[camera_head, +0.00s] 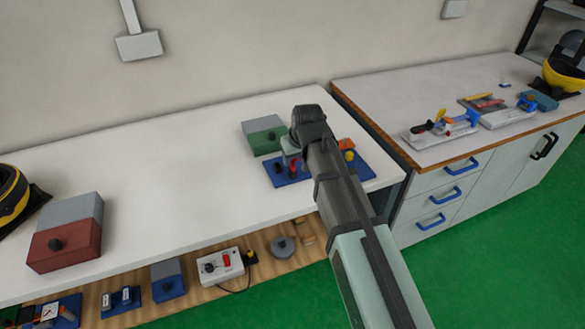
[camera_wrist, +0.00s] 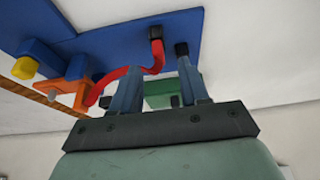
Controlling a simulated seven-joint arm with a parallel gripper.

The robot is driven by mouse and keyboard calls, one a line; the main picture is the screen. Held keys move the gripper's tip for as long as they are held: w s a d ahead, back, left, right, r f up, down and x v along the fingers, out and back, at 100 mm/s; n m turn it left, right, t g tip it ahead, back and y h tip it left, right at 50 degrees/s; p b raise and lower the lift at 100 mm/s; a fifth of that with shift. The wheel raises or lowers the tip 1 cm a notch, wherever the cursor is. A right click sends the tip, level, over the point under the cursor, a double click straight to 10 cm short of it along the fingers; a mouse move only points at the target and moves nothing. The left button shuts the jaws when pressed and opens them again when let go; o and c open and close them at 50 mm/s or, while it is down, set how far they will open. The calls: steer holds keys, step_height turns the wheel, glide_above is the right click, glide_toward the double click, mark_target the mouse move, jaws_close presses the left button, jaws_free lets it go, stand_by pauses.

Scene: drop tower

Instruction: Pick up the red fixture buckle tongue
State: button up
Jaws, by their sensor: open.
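The red buckle tongue (camera_head: 293,169) shows as a small red piece on the blue fixture board (camera_head: 292,181) on the white bench. In the wrist view a curved red strap-like piece (camera_wrist: 138,72) runs from a dark block on the blue board (camera_wrist: 110,45) toward an orange part (camera_wrist: 72,88). My gripper (camera_wrist: 160,66) is open, with one finger to each side of part of the red piece in the picture. I cannot tell whether either finger touches it. In the head view my arm hides most of my gripper (camera_head: 291,150) and part of the board.
An orange part and yellow knob (camera_head: 349,155) stand at the board's right side. A green and grey box (camera_head: 264,136) stands just behind it. A red and grey box (camera_head: 66,233) is far left. The bench between is clear. A second worktop (camera_head: 400,90) adjoins at right.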

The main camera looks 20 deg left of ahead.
mark_target(293, 164)
steer(key=shift+x, duration=2)
steer(key=shift+d, duration=0.1)
jaws_close()
